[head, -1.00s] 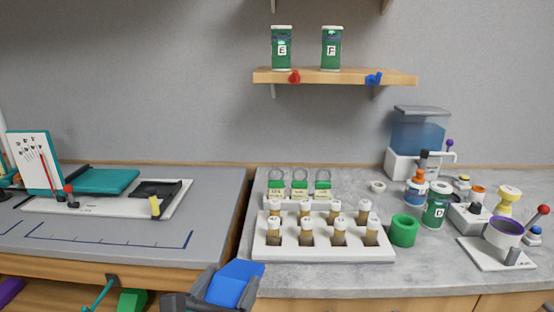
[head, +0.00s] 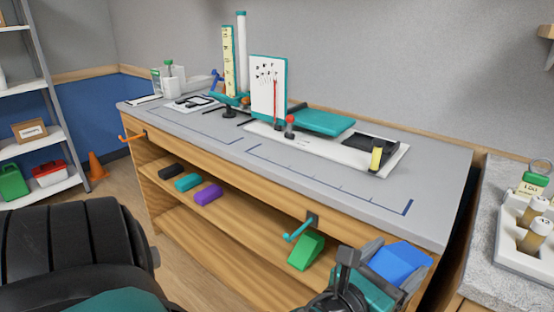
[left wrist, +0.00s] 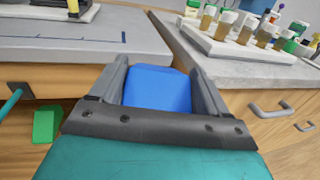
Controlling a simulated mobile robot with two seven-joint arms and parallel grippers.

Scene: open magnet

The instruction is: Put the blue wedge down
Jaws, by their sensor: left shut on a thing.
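The blue wedge (head: 398,262) is held in my left gripper (head: 388,268), in front of the right end of the grey-topped bench (head: 440,205). In the left wrist view the blue wedge (left wrist: 158,88) sits between the two grey fingers of my left gripper (left wrist: 160,85), which are shut on it. Its lower part is hidden by the gripper body. It appears clear of the bench, though the exact gap cannot be told. My right gripper is not in view.
A green wedge (head: 306,251) lies on the bench's shelf below a teal hook (head: 300,229). Purple (head: 208,195), teal (head: 188,182) and black blocks (head: 171,172) lie further left. A white tray device (head: 385,160) stands on top. The bench top's front strip is clear.

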